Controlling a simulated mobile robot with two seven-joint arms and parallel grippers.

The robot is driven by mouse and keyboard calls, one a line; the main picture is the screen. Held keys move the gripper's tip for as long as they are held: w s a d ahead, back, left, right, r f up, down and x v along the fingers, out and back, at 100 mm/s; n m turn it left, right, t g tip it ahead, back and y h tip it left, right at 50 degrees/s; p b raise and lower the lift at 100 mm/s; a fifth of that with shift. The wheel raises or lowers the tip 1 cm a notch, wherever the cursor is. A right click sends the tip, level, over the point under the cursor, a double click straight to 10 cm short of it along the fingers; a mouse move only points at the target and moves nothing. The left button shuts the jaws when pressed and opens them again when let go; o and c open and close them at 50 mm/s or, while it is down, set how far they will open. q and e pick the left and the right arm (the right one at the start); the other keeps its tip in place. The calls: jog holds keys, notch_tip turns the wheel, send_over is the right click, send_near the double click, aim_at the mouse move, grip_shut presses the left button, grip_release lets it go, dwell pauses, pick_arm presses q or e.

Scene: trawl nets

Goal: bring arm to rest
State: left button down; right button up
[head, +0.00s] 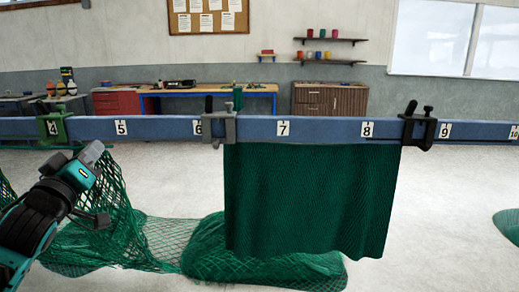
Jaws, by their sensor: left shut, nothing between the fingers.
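My left gripper (93,153) is at the left, below the blue rail (320,129), in front of the loose green netting. It is shut, and I see nothing held in it. My left arm comes in from the lower left edge. My right gripper is not in view.
A green clamp (52,127) sits at mark 4. Bunched green netting (235,262) lies below.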

pick_arm(q)
jog(key=s+d+f+m+g+h, duration=0.1)
jog(key=s+f+m+g, duration=0.25)
jog(key=f, duration=0.85)
jog(key=s+d+f+m+g, duration=0.2)
jog(key=s+f+m, duration=0.15)
jog(key=f, duration=0.95)
jog(key=s+d+f+m+g+h, duration=0.1)
jog(key=s+f+m+g, duration=0.2)
jog(key=s+f, duration=0.65)
jog(key=s+d+f+m+g, duration=0.2)
jog(key=s+f+m+g, duration=0.15)
jog(key=s+f, duration=0.65)
jog(key=d+r+n+t, duration=0.1)
jog(key=d+n+t, duration=0.1)
jog(key=d+n, duration=0.3)
jog(key=d, duration=0.4)
jog(key=shift+d+r, duration=0.25)
jog(key=shift+d, duration=0.05)
